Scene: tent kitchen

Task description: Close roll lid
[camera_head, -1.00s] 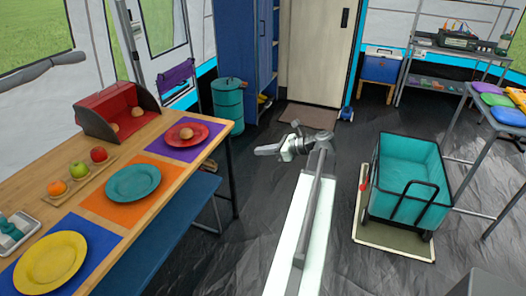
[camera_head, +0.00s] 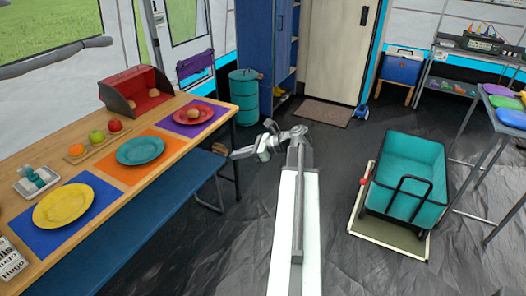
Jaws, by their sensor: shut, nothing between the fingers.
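The red bread box (camera_head: 118,96) with dark grey sides stands at the back of the wooden table, left of centre. Its front is open and its red inside shows, so its roll lid looks open. A bread roll (camera_head: 153,93) is visible inside it. My gripper (camera_head: 234,154) is right of the table, near the far end of the blue bench. It is shut and empty, pointing left, well apart from the bread box.
The wooden table (camera_head: 60,158) holds coloured plates on mats, a fruit tray and a roll on the red plate (camera_head: 207,115). The blue bench (camera_head: 130,215) runs along its right side. A teal cart (camera_head: 412,160) stands right.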

